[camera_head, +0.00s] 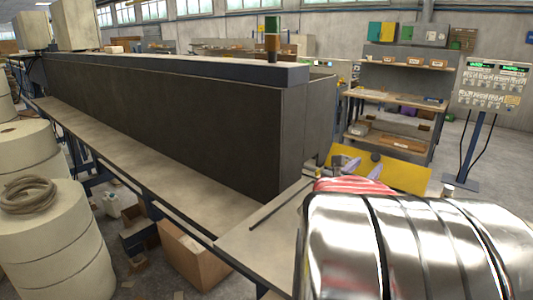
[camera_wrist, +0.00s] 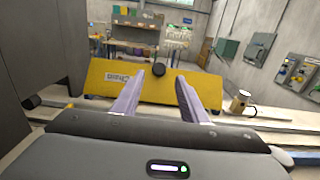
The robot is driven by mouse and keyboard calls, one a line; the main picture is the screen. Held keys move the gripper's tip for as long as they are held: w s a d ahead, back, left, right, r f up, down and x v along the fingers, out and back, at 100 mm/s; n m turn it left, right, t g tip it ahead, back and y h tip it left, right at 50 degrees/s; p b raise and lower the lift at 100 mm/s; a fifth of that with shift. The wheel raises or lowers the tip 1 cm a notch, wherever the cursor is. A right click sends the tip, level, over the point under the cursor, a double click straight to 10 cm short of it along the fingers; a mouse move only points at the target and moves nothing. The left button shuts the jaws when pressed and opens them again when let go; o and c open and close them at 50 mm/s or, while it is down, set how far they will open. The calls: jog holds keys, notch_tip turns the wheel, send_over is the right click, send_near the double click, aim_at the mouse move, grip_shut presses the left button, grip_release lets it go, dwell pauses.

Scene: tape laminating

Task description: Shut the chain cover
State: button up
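The chain cover is a yellow panel (camera_wrist: 100,82) with a label and a round black knob (camera_wrist: 158,69). It faces me in the wrist view and looks tilted. In the head view the yellow cover (camera_head: 408,177) and its knob (camera_head: 375,157) show beyond my arm, at the near end of the long dark machine. My gripper (camera_wrist: 161,82) is open and empty, its two pale fingers pointing at the cover. The knob appears between and just beyond the fingertips; I cannot tell the exact gap. My gripper also shows in the head view (camera_head: 361,169). The cover's lower edge is partly hidden.
The long dark machine (camera_head: 170,115) stands to the left with a pale ledge (camera_head: 150,165) along it. A mug (camera_wrist: 241,102) stands right of the cover. A shelf bench (camera_head: 400,97) and a control panel on a stand (camera_head: 492,88) are behind. Large rolls (camera_head: 50,245) stand at left.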

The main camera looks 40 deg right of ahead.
aim_at(376, 157)
jog(key=shift+w+d, duration=0.15)
jog(key=shift+d, duration=0.9)
jog(key=shift+w+d, duration=0.2)
jog(key=shift+d, duration=0.85)
jog(key=shift+w+d, duration=0.15)
jog(key=shift+d, duration=0.9)
jog(key=shift+c, duration=0.5)
grip_shut()
